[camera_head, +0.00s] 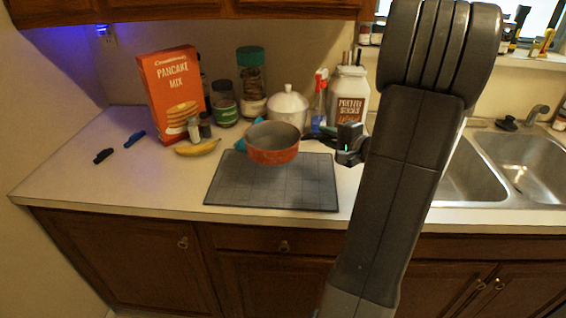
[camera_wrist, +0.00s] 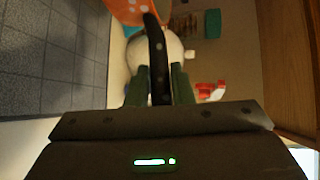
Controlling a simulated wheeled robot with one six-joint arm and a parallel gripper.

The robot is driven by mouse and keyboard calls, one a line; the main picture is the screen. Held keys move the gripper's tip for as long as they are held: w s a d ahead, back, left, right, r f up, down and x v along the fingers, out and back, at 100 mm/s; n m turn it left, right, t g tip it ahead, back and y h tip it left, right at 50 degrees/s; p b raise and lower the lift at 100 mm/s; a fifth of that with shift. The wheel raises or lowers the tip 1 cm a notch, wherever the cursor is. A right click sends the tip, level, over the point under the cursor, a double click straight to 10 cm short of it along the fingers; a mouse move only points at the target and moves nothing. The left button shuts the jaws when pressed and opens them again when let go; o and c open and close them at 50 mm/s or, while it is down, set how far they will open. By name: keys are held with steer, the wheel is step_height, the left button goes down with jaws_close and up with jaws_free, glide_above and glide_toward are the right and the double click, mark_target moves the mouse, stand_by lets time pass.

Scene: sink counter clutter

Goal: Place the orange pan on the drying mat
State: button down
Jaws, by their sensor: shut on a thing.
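The orange pan (camera_head: 272,145) has a grey inside and a dark handle (camera_head: 322,134) pointing right. It appears over the back part of the dark grey drying mat (camera_head: 270,195); whether its base touches the mat I cannot tell. My gripper (camera_head: 343,140) is shut on the handle, right of the pan. In the wrist view the dark handle (camera_wrist: 155,50) runs between the two green fingers of my gripper (camera_wrist: 160,85). An orange piece of the pan (camera_wrist: 122,8) shows at the top edge, and the mat (camera_wrist: 50,45) fills the left.
Behind the mat stand a white lidded jar (camera_head: 288,108), a spray bottle (camera_head: 320,100) and a pretzel jar (camera_head: 348,98). A banana (camera_head: 198,148) and a pancake mix box (camera_head: 172,97) are to the left. The sink (camera_head: 520,163) is right. The front of the mat is clear.

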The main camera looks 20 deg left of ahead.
steer(key=shift+w, duration=0.3)
steer(key=shift+f+p, duration=0.5)
steer(key=shift+f, duration=4.5)
steer(key=c, duration=1.7)
jaws_free()
steer(key=shift+f+b, duration=0.1)
steer(key=shift+b, duration=0.2)
steer(key=o, duration=0.4)
steer(key=shift+r+p, duration=0.25)
steer(key=shift+p, duration=0.1)
steer(key=b+v, duration=0.3)
steer(key=v, duration=0.9)
